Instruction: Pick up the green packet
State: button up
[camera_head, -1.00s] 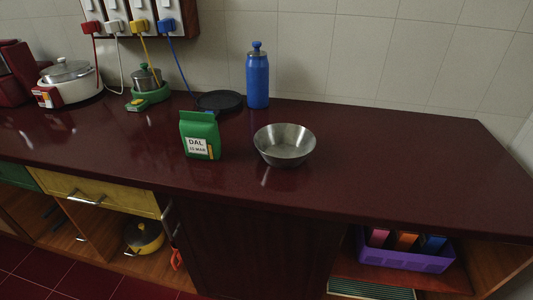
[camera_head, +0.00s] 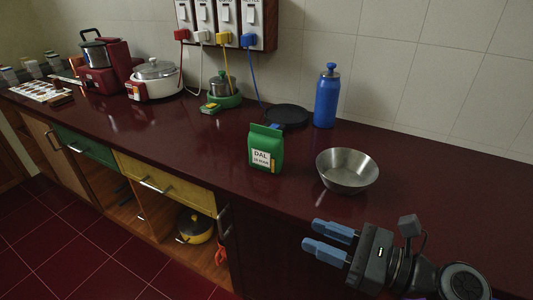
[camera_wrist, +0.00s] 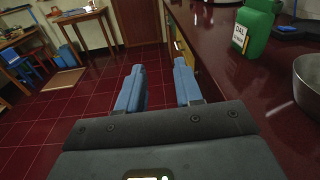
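The green packet (camera_head: 266,147), with a white DAL label, stands upright on the dark red counter (camera_head: 205,150), near its front edge. It also shows at the upper right of the wrist view (camera_wrist: 252,30), partly cut off. My gripper (camera_head: 322,240) is at the lower right of the head view, in front of the counter and apart from the packet. Its two blue fingers are spread with nothing between them, and the wrist view shows the same gap (camera_wrist: 158,88).
A steel bowl (camera_head: 347,172) stands right of the packet. A blue bottle (camera_head: 327,97) and a black flat pan (camera_head: 287,116) are behind it. A small pot (camera_head: 222,88) and a white cooker (camera_head: 155,82) stand further left. The counter directly left of the packet is clear.

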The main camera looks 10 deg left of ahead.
aim_at(265, 145)
jog(key=i+j, duration=0.15)
jog(key=i, duration=0.35)
jog(key=i+j, duration=0.15)
jog(key=i, duration=0.35)
